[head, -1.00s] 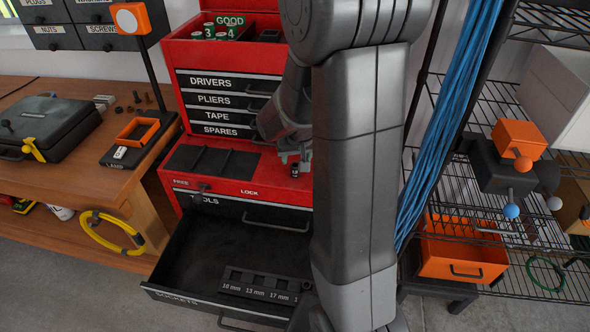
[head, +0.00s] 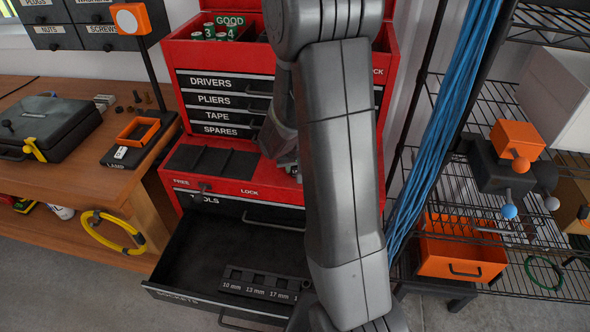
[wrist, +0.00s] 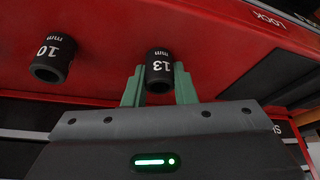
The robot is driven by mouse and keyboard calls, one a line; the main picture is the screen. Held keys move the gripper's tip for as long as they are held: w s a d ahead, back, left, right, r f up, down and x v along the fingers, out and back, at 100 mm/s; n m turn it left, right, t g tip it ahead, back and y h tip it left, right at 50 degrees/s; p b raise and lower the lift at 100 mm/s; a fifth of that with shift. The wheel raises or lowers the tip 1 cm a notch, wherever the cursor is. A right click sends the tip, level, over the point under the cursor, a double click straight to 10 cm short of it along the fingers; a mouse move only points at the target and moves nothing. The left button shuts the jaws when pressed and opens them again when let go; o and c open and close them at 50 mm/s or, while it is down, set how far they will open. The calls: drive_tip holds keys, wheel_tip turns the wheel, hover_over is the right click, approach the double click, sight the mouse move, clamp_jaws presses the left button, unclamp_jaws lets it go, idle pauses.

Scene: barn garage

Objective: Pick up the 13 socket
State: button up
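The 13 socket (wrist: 160,70) is a black cylinder with a white "13 mm" mark, upside down in the wrist view. It is on the red top ledge of the tool chest. My gripper (wrist: 160,82) has its green fingers on either side of the socket, with what look like thin gaps between. A black 10 mm socket (wrist: 52,58) is to the left, outside the fingers. In the head view my arm hides most of the gripper and the 13 socket.
The red tool chest (head: 232,50) has its bottom drawer (head: 190,252) open. A socket rack (head: 265,284) marked 10, 13 and 17 mm lies in it. A wooden workbench (head: 60,190) is on the left; wire shelves (head: 470,195) and blue cables (head: 445,120) are on the right.

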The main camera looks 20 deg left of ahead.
clamp_jaws()
drive_tip(key=shift+r, duration=0.15)
